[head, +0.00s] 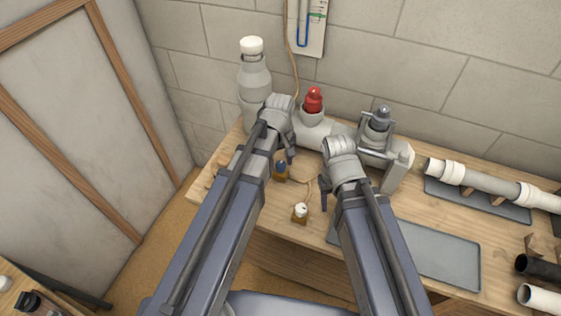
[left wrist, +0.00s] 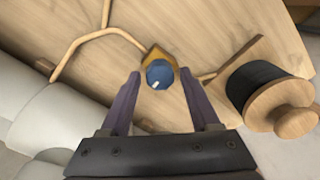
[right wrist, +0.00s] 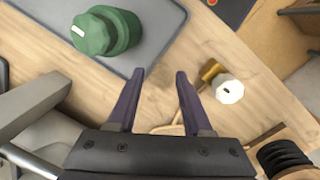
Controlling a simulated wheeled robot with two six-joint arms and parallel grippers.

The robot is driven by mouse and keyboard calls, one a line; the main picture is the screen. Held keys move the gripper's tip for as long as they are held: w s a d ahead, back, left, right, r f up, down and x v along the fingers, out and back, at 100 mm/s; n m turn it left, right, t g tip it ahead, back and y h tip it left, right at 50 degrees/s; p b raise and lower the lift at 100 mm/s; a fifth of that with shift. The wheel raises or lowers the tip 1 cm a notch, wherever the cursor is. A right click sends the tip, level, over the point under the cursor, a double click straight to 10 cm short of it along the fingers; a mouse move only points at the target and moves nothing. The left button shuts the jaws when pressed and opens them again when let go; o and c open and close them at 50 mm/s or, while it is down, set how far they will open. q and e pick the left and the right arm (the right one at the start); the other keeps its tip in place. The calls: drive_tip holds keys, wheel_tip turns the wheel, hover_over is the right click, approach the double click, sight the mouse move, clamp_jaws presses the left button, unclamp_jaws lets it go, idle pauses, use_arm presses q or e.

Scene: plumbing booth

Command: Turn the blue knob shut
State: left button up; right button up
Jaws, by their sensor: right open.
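The blue knob (left wrist: 159,74) sits on a brass valve body on the wooden bench, with a small white mark on its top. In the head view the blue knob (head: 282,166) shows just below my left gripper (head: 287,153). In the left wrist view my left gripper (left wrist: 163,85) is open, its two fingers apart on either side of the knob, not touching it. My right gripper (head: 326,198) is open and empty. In the right wrist view its fingers (right wrist: 161,78) are spread over bare wood, between the green knob and the white knob.
A white knob (right wrist: 229,90) stands on the bench near my right gripper. A green knob (right wrist: 107,31) lies on a grey tray (right wrist: 166,12). A red-capped fitting (head: 314,100) and a grey bottle (head: 254,80) stand at the back. Pipes (head: 478,182) lie at the right.

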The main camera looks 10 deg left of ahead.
use_arm(q)
clamp_jaws()
idle(0.5)
drive_tip(key=m, duration=1.4)
drive_tip(key=shift+m, duration=1.9)
